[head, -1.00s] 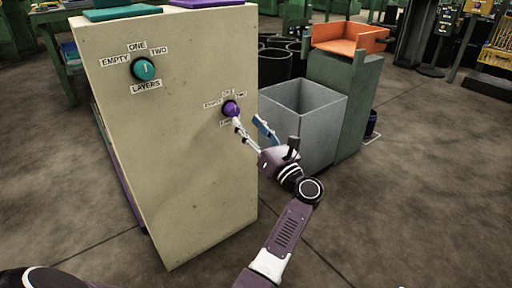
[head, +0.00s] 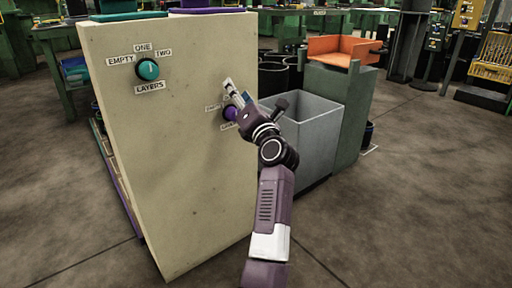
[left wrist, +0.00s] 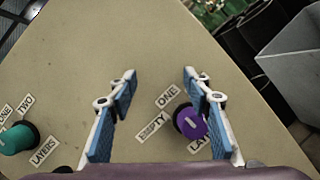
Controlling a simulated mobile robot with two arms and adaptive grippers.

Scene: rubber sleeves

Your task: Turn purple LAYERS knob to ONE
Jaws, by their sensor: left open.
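The purple LAYERS knob (head: 229,113) is on the right part of the beige cabinet face (head: 180,170), with labels around it. It also shows in the left wrist view (left wrist: 190,122), with EMPTY on its left and ONE above; the right finger partly covers TWO and LAYERS. A pale mark shows on the knob, but I cannot tell surely where it points. My left gripper (head: 234,88) is open at the face, its tips above the knob. In the left wrist view, its blue-padded fingers (left wrist: 159,75) are spread, the knob appearing between them, close beside the right one. My right gripper is out of view.
A teal LAYERS knob (head: 148,69) is farther left on the same face, its mark upright toward ONE. A grey open bin (head: 310,115) and a green stand with an orange tray (head: 345,48) are right of the cabinet. The floor in front is clear.

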